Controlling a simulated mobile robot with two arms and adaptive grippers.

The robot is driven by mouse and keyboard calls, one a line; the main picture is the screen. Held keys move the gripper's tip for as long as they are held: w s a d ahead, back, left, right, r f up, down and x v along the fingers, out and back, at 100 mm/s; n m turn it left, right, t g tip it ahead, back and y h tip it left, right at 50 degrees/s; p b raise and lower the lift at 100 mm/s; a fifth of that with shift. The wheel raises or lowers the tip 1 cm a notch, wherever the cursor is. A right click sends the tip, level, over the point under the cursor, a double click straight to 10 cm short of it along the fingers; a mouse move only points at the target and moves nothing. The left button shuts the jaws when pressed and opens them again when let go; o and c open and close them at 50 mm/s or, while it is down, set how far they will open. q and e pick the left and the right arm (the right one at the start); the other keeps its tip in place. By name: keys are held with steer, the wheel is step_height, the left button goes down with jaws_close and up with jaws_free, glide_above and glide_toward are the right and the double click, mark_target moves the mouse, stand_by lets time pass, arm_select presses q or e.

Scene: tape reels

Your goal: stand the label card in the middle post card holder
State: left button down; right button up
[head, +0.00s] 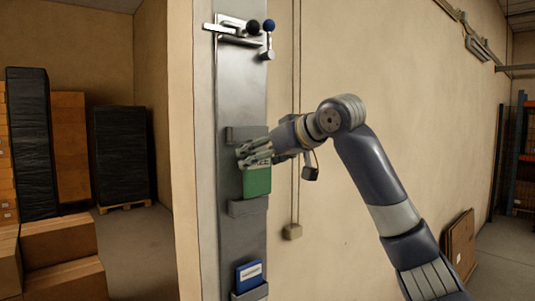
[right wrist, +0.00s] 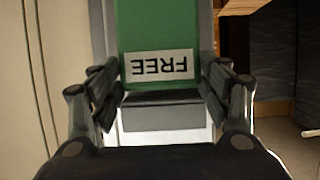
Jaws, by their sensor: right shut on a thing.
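The green label card (head: 257,181) is upright against the metal post. Its white label reads FREE, upside down in the right wrist view (right wrist: 158,67). My right gripper (head: 252,154) is shut on the card's upper part, with a finger on each side. The card's lower edge is just above the middle card holder (head: 247,208), a grey pocket on the post. I cannot tell whether the edge touches the holder's lip. The middle holder looks empty. My left gripper is not in view.
The post (head: 243,90) also carries an upper holder (head: 238,134), partly behind my gripper, and a bottom holder (head: 252,293) with a blue card (head: 249,275). A bracket with dark and blue knobs (head: 243,30) sits at the top. Boxes (head: 60,265) stand at left.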

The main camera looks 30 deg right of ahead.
mark_target(259, 165)
steer(key=shift+w+a+f+b, duration=0.15)
steer(key=shift+w+f+b, duration=0.05)
steer(key=shift+w+f, duration=0.75)
steer(key=shift+w+a+f+b, duration=0.15)
steer(key=shift+w+f, duration=0.75)
steer(key=shift+w, duration=0.05)
steer(key=o, duration=1.1)
steer(key=shift+o, duration=0.2)
steer(key=shift+s, duration=0.1)
steer(key=v, duration=1.1)
steer(key=shift+s+r, duration=0.15)
steer(key=shift+s, duration=0.2)
